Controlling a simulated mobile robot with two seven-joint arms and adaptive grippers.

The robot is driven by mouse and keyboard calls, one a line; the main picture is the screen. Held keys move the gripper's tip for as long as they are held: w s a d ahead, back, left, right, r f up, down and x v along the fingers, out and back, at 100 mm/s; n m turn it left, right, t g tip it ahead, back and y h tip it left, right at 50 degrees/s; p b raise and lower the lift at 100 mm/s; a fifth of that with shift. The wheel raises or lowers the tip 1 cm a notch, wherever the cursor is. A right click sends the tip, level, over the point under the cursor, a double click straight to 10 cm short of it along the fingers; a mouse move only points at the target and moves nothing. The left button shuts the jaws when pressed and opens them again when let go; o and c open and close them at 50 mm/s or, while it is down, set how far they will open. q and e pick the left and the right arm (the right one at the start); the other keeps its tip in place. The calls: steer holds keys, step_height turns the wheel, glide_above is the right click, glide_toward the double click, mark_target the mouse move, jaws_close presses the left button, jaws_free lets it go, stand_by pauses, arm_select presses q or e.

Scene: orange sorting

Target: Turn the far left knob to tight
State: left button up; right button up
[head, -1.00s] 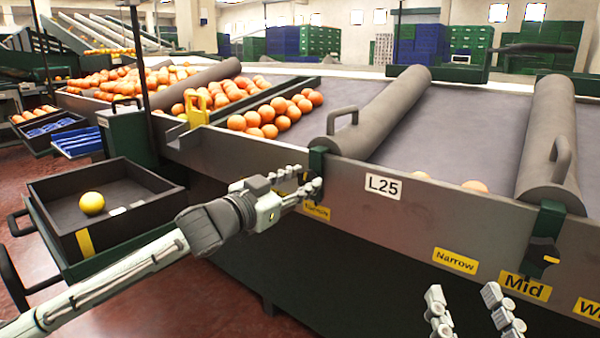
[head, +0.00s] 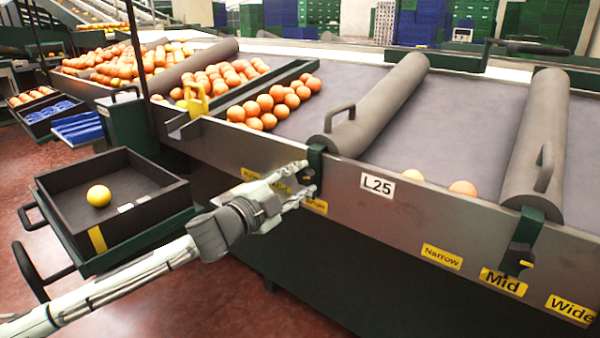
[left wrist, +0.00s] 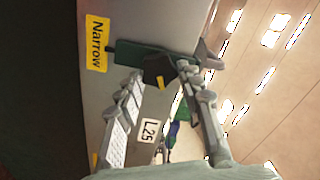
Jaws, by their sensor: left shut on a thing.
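The far left knob (left wrist: 158,68) is dark, with a yellow mark, on a green bracket at the front wall of the sorting table. My left gripper (head: 307,178) is shut on this knob, below the front end of the left grey roller (head: 380,105). In the left wrist view its fingers (left wrist: 160,95) lie on either side of the knob. A yellow "Narrow" label (left wrist: 97,43) is beside the bracket. In the head view the fingers hide most of the knob, so its exact setting is unclear. My right gripper is out of view.
A second knob (head: 520,258) sits below the right roller (head: 537,140), with "Narrow", "Mid" and "Wide" labels near it. An L25 plate (head: 378,186) is just right of my left gripper. A dark tray (head: 60,195) holding a yellow fruit stands at left.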

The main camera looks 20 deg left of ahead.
arm_select(q)
steer(key=m+p, duration=0.1)
steer(key=m, duration=0.2)
steer(key=shift+f+m+p, duration=0.2)
steer(key=shift+m+p, duration=0.5)
steer(key=shift+m, duration=0.5)
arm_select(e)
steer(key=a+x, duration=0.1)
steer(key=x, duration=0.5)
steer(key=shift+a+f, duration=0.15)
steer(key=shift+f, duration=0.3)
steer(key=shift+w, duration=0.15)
arm_select(q)
steer(key=o, duration=1.2)
steer(key=shift+c, duration=0.2)
steer(key=v, duration=1.2)
steer(key=shift+r, duration=0.1)
